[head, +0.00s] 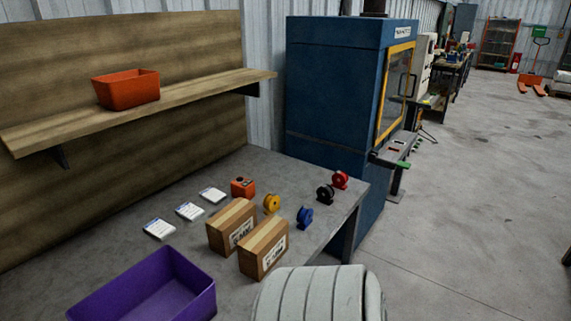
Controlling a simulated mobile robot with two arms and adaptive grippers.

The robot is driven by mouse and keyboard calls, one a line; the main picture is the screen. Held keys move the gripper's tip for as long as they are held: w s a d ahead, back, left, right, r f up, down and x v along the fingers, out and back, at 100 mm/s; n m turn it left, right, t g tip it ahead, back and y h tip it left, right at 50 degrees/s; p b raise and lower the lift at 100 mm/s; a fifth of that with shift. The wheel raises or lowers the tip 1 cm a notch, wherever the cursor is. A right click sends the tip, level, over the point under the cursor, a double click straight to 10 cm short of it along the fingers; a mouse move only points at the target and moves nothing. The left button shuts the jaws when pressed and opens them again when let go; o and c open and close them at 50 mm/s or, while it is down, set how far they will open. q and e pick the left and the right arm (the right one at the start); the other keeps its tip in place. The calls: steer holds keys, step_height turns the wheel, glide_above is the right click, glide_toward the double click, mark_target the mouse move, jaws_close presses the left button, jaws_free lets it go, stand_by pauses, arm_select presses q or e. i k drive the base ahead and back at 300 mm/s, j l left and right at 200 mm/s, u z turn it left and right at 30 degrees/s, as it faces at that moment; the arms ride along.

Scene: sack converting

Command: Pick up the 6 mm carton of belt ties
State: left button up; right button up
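Two brown cardboard cartons stand side by side on the grey table. The rear-left carton (230,222) and the front-right carton (263,245) each carry a white label with dark print on the side facing right. The print is too small to read, so I cannot tell which is the 6 mm carton of belt ties. Both are upright and close together, with a narrow gap at most. Neither of my grippers is in the head view.
A purple bin (199,303) stands at the table's front left. White cards (189,211), an orange box (243,187) and yellow (271,203), blue (304,217), black (325,193) and red (340,179) spools surround the cartons. An orange-red bin (126,91) sits on the shelf (195,88). A blue machine (333,90) stands behind.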

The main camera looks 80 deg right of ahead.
mark_target(227, 227)
steer(key=z, duration=1.8)
steer(key=l+z, duration=0.2)
steer(key=i+l, duration=0.1)
steer(key=l, duration=0.4)
steer(key=l+u, duration=0.1)
steer(key=l, duration=0.4)
steer(key=i, duration=0.05)
